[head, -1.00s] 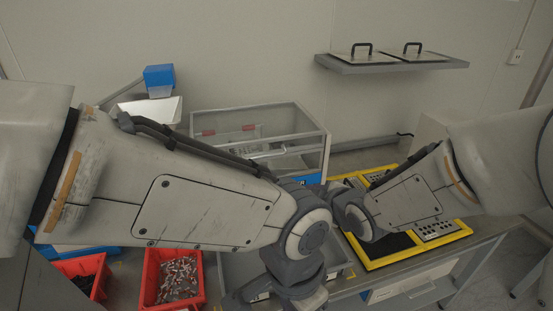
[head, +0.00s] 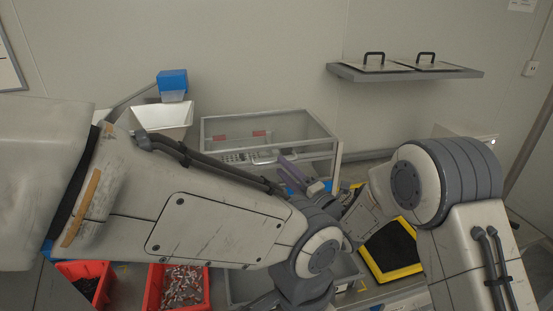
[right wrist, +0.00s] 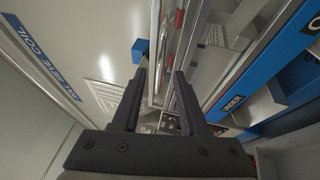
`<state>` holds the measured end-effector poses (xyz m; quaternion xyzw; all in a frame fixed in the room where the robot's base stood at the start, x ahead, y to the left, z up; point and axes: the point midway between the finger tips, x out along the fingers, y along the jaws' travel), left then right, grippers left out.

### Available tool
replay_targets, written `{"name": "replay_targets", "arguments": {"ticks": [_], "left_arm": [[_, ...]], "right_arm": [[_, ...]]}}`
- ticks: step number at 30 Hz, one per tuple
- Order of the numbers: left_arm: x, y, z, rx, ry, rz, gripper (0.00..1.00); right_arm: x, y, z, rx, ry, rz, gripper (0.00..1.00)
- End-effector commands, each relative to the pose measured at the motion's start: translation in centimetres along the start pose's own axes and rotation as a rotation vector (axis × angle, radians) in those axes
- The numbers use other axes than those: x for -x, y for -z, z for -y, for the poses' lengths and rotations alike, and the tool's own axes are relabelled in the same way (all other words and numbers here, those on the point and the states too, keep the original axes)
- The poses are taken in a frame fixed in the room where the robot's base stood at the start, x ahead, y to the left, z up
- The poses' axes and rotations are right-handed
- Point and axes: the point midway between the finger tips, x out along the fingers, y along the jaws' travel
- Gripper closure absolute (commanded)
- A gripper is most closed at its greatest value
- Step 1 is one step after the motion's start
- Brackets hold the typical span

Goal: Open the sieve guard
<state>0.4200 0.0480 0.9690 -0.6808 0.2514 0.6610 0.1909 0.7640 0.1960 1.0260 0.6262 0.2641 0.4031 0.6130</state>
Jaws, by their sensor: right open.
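The sieve guard (head: 315,125) is a clear cover in a grey metal frame, lying closed over the machine at the back middle in the head view. Red marks and a pale bar show through its pane. My right gripper (head: 291,172) is at the guard's front side, partly hidden by my left arm. In the right wrist view the right gripper (right wrist: 160,76) is open, its dark fingers pointing at the guard's frame bars (right wrist: 160,40). Nothing is clearly held; contact with the frame cannot be told. My left arm crosses the front of the head view, with its gripper out of sight.
A white hopper (head: 163,118) and a blue box (head: 172,80) stand left of the guard. Red bins (head: 181,287) sit at front left. A yellow-framed black tray (head: 391,247) is at right. A wall shelf (head: 405,74) holds two handled plates.

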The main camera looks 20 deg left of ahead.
Motion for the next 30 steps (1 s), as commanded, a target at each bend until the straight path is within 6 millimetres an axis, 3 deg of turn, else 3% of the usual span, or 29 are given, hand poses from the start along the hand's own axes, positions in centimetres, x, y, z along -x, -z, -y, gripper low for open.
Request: {"name": "replay_targets", "arguments": {"ticks": [7, 18, 19, 22, 30], "left_arm": [[0.9, 0.1, -0.1, 0.000, 0.000, 0.000, 0.50], [0.9, 0.1, -0.1, 0.000, 0.000, 0.000, 0.50], [0.9, 0.1, -0.1, 0.000, 0.000, 0.000, 0.50], [0.9, 0.1, -0.1, 0.000, 0.000, 0.000, 0.50], [0.9, 0.1, -0.1, 0.000, 0.000, 0.000, 0.50]], "right_arm": [[-3.3, 0.0, -0.1, -0.001, -0.001, 0.000, 0.56], [-4.0, 0.0, 0.1, -0.002, 0.001, 0.001, 0.56], [-4.0, 0.0, 0.1, -0.002, 0.001, 0.001, 0.64], [-3.9, 0.0, 0.0, -0.002, 0.001, 0.001, 1.00], [-3.9, 0.0, 0.1, -0.002, 0.002, 0.001, 1.00]]}}
